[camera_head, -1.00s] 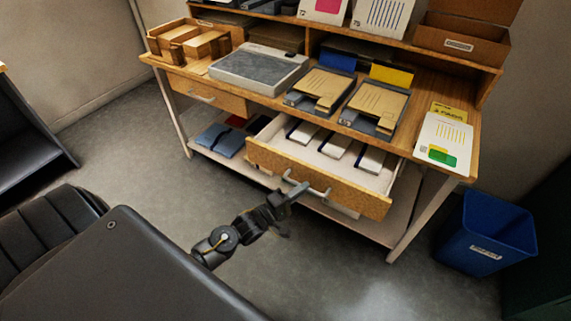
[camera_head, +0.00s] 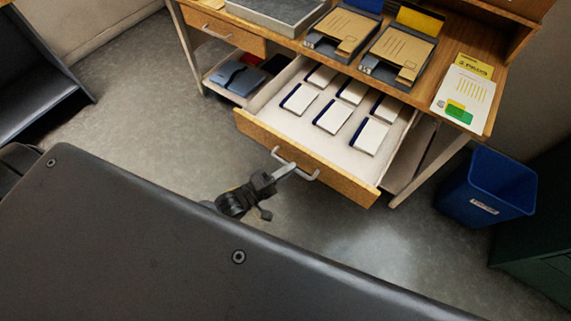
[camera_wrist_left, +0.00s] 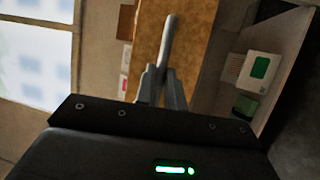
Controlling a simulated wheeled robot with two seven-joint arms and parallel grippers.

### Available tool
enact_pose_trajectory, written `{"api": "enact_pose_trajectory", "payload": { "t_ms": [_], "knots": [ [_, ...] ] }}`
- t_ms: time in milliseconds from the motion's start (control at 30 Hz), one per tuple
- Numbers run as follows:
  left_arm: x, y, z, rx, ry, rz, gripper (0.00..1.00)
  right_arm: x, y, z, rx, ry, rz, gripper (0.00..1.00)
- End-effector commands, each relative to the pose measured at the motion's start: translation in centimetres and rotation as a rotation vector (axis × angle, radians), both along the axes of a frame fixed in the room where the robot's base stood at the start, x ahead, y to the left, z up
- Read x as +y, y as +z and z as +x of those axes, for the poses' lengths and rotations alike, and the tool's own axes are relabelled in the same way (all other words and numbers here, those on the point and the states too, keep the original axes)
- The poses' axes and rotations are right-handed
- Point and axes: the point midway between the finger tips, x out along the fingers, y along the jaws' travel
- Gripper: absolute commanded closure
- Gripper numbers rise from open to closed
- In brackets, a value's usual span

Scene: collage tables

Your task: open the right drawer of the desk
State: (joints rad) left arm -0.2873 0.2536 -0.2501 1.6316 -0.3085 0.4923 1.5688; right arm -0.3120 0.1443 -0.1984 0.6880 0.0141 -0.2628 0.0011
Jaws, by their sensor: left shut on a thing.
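The right drawer (camera_head: 310,160) of the desk (camera_head: 290,42) is pulled well out. Several white boxes with dark blue edges (camera_head: 332,117) lie in rows inside it. In the left wrist view the fingers (camera_wrist_left: 160,88) close around the handle (camera_wrist_left: 168,42) in front of the wooden drawer front (camera_wrist_left: 190,45). My right gripper is not in view.
The left drawer (camera_head: 225,33) is closed. A blue bin (camera_head: 486,185) stands on the floor right of the desk. Trays with brown folders (camera_head: 343,30) and a white-and-yellow packet (camera_head: 465,90) lie on the desktop. Grey floor is clear before the drawer.

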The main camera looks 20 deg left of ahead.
Motion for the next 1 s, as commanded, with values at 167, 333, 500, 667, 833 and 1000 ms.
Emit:
{"api": "enact_pose_trajectory", "payload": {
  "t_ms": [167, 333, 500, 667, 833, 1000],
  "knots": [
    [0.0, 0.0, 0.0, 0.000, -0.001, 0.000, 1.00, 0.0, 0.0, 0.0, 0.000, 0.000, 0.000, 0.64],
    [0.0, 0.0, 0.0, 0.000, -0.001, 0.000, 0.80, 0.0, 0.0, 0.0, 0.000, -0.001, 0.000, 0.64],
    [0.1, 0.0, 0.0, 0.000, 0.000, 0.000, 0.68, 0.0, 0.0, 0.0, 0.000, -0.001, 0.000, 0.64],
    [0.1, 0.0, 0.0, 0.000, 0.001, 0.000, 0.68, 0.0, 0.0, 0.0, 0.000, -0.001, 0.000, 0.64],
    [0.6, -0.3, -0.8, 0.003, 0.001, 0.001, 0.68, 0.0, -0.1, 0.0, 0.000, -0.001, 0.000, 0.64],
    [2.4, -0.9, -3.3, 0.003, 0.001, 0.002, 0.68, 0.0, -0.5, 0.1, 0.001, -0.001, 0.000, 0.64]
  ]
}}
